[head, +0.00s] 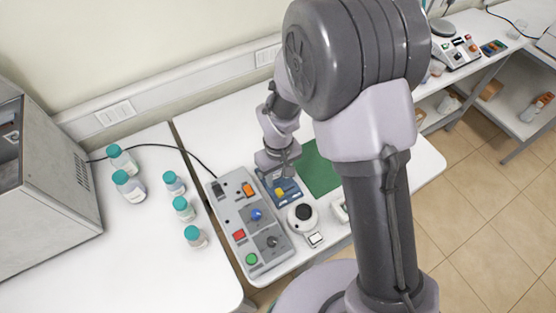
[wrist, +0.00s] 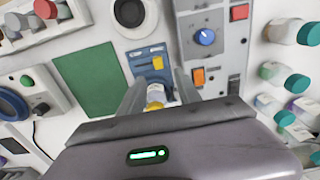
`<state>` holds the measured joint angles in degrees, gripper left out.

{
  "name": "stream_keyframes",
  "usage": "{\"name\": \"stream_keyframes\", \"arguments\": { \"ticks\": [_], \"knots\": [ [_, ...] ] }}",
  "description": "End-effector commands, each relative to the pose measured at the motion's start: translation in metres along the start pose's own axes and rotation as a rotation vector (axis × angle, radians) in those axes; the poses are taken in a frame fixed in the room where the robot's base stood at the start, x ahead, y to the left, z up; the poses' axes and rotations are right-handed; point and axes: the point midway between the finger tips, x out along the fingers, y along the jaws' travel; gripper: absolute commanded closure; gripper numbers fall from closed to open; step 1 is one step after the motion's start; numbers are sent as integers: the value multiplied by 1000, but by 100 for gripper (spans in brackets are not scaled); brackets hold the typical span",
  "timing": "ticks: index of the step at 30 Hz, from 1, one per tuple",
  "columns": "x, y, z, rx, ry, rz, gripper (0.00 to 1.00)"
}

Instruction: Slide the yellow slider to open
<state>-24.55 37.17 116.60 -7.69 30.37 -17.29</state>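A small blue panel (head: 291,186) sits on the white table beside the grey control box, partly hidden by my gripper. In the wrist view the blue panel (wrist: 143,55) carries a yellow piece (wrist: 158,62) on its face. I cannot tell for sure which of the two is the slider. My gripper (wrist: 160,80) is open, its two fingers apart on either side of the nearer yellow piece, with a visible gap. In the head view my gripper (head: 287,172) is over the panel's far end.
The grey control box (head: 226,207) with buttons and knobs stands close beside the panel. A white round device (head: 303,216) is in front of it and a green mat (head: 320,167) is to the right. Several teal-capped bottles (head: 129,187) stand on the left table.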

Motion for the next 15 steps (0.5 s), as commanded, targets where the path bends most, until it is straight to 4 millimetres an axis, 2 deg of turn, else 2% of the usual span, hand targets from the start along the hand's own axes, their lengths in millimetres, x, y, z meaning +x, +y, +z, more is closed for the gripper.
{"name": "stream_keyframes", "arguments": {
  "ticks": [1,6,10,15],
  "knots": [
    [-19,0,-1,1,5,1,60],
    [-61,0,-1,1,3,0,60],
    [-76,0,0,-1,1,0,60],
    [-80,0,0,-1,0,0,60]
  ]
}}
